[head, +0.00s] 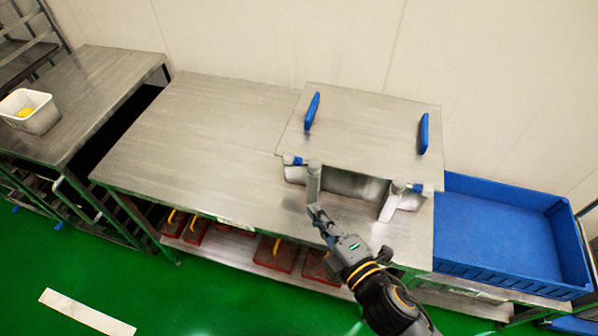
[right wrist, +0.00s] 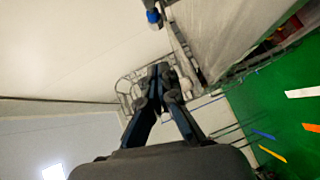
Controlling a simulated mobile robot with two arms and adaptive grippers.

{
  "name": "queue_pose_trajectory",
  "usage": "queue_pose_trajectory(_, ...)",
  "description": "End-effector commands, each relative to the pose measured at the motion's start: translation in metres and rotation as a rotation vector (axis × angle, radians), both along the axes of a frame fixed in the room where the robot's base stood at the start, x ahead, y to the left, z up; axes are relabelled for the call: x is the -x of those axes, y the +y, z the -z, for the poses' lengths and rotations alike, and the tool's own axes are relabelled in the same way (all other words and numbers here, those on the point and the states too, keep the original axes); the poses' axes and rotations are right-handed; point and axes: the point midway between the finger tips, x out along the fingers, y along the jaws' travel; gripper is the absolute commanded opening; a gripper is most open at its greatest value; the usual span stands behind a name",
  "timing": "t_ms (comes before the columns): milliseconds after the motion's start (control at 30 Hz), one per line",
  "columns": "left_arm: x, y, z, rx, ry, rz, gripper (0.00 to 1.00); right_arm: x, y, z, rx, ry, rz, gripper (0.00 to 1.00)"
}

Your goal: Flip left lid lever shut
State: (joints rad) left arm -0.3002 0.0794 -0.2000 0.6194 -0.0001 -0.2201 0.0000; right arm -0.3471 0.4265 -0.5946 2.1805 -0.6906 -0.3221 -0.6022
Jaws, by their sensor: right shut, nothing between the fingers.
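The left lid lever (head: 313,181) is a grey bar hanging down at the front edge of the steel lid (head: 360,125), with a blue piece at its top. The right lever (head: 390,204) is a similar grey bar further right, also with a blue piece beside it. My right gripper (head: 316,211) is shut and empty, just below the lower end of the left lever; I cannot tell whether they touch. In the right wrist view the closed fingers (right wrist: 160,72) show in the middle, with a blue piece (right wrist: 152,16) near the top. My left gripper is not in view.
Two blue handles (head: 311,112) (head: 423,133) stand on the lid. A steel table (head: 190,120) lies clear to the left. A blue crate (head: 500,225) stands at the right. A white tub (head: 38,118) with something yellow sits far left. Red trays (head: 275,255) lie on the lower shelf.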

Motion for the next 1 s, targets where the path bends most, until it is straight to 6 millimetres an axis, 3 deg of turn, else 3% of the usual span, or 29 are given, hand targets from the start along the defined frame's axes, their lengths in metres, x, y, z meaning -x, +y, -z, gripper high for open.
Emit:
queue_pose_trajectory(300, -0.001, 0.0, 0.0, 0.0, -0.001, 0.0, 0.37, 0.0, 0.001, 0.0, 0.001, -0.002, -0.002, 0.0)
queue_pose_trajectory(467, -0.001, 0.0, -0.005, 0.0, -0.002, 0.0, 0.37, -0.011, 0.005, 0.0, 0.0, -0.002, -0.001, 0.0)
queue_pose_trajectory(900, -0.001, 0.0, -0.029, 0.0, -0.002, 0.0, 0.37, -0.089, 0.047, 0.01, -0.003, -0.001, 0.0, 0.0)
queue_pose_trajectory(1000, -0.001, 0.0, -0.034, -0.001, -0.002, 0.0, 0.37, -0.104, 0.041, 0.015, 0.002, 0.0, 0.001, 0.0)
